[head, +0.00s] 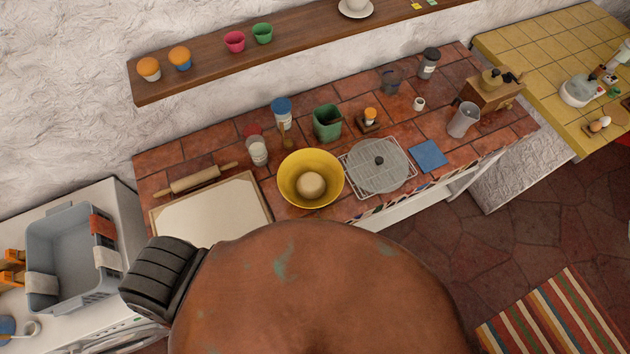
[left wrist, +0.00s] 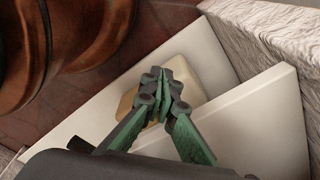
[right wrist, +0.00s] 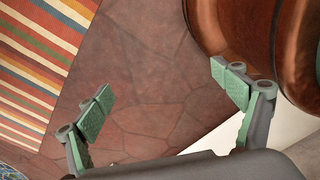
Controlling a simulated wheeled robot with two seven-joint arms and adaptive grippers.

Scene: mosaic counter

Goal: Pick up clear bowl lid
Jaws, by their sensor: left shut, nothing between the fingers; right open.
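The clear bowl lid (head: 392,175) is a round, greyish see-through disc with a dark knob in its middle. It lies on a wire rack (head: 349,182) on the tiled counter, right of the yellow bowl (head: 293,193), which holds a pale ball of dough (head: 311,185). My left gripper (left wrist: 165,85) is shut and empty in the left wrist view, with a pale tan block behind it and white panels around. My right gripper (right wrist: 165,97) is open and empty over the stone floor. Neither gripper shows in the head view, and the lid shows in neither wrist view.
A blue tile (head: 429,156) lies just right of the rack. A framed pale board (head: 211,213) and rolling pin (head: 196,180) lie left of the bowl.

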